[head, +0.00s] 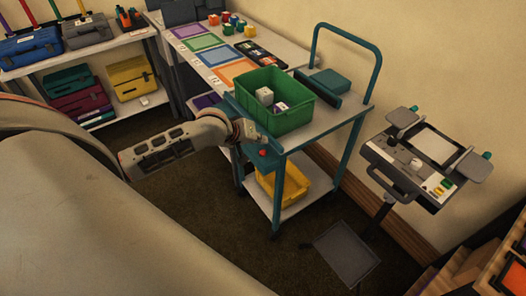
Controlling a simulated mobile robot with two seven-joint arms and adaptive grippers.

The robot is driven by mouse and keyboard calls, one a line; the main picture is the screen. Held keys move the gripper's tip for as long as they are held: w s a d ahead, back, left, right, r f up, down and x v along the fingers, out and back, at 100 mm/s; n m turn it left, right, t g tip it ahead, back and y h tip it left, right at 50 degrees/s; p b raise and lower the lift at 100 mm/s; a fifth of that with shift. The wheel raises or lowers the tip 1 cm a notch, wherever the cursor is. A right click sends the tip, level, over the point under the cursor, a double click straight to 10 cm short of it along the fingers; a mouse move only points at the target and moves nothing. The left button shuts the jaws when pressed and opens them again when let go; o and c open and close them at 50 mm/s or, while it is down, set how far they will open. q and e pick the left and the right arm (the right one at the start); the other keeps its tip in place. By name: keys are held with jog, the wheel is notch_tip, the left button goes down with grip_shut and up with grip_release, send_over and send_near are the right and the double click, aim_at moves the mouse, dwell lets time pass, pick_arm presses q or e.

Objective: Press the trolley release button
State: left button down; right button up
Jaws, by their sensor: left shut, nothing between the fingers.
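The trolley (325,126) has a teal frame, pale shelves and a tall teal handle at its far right side. A small red button (263,153) sits on a teal panel at its near left corner. My left arm reaches in from the left, and my left gripper (252,137) is shut and empty. Its fingertips are just behind and left of the red button in the picture. I cannot tell whether they touch the panel. My right gripper is not in view.
A green crate (284,122) with pale blocks stands on the trolley's top shelf, and a yellow bin (292,187) below. A table with coloured mats (203,42) stands behind. A grey console (415,150) stands at the right. Dark floor (190,220) is clear in front.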

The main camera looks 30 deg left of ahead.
pick_arm(q)
jog(key=shift+r, duration=1.4)
jog(key=s+d+f+m+h, duration=0.1)
jog(key=s+d+f+m, duration=0.3)
jog(key=s+d+f, duration=0.6)
jog(key=s+d+f+m, duration=0.2)
jog(key=s+f+m, duration=0.1)
jog(key=s, duration=0.4)
jog(key=s+d+f+m+t, duration=0.1)
jog(key=s+d+f+m, duration=0.2)
jog(key=s+f, duration=0.3)
jog(key=shift+s+m+y, duration=0.4)
jog(key=shift+s, duration=0.55)
